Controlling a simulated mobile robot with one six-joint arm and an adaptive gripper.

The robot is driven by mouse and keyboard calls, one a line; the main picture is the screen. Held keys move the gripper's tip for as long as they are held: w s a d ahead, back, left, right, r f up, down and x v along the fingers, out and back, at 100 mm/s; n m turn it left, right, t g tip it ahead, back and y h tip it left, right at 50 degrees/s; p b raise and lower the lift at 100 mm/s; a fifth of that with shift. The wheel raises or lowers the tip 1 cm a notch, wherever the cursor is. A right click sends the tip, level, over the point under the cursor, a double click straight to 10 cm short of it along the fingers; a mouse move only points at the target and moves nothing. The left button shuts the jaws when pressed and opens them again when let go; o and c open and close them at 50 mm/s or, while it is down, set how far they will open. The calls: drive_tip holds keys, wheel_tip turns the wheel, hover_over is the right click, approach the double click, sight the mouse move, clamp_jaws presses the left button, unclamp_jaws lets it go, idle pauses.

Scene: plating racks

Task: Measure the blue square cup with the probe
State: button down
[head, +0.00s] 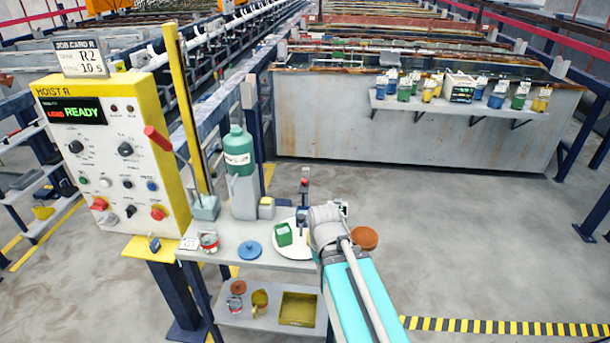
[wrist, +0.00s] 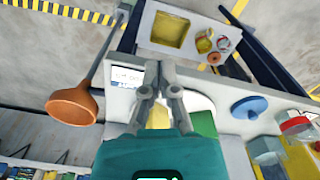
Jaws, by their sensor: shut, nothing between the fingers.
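My gripper (head: 325,232) is shut and empty above the right end of the near workbench; its closed fingers show in the wrist view (wrist: 160,72). A shelf (head: 452,107) on the far tank holds several small cups, among them a blue cup (head: 497,97) and other blue ones (head: 381,89). I cannot tell which blue cup is square. A meter-like box (head: 461,90) stands between the cups. I cannot make out the probe for certain. The shelf is far from my gripper.
The workbench (head: 225,235) carries a green bottle (head: 239,150), a green block (head: 284,234) and a blue lid (head: 250,250). An orange plunger (wrist: 72,105) is beside the bench. A yellow hoist panel (head: 112,150) stands left. Floor before the shelf is clear.

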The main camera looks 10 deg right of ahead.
drive_tip(key=shift+d, duration=0.2)
wheel_tip(320, 180, up, 25)
drive_tip(key=n+p, duration=1.4)
drive_tip(key=p, duration=1.1)
hover_over(304, 180)
drive_tip(key=shift+w, duration=0.1)
drive_tip(key=shift+f, duration=0.1)
wheel_tip(304, 180, down, 14)
drive_tip(key=b, duration=1.3)
drive_tip(key=shift+b, duration=0.4)
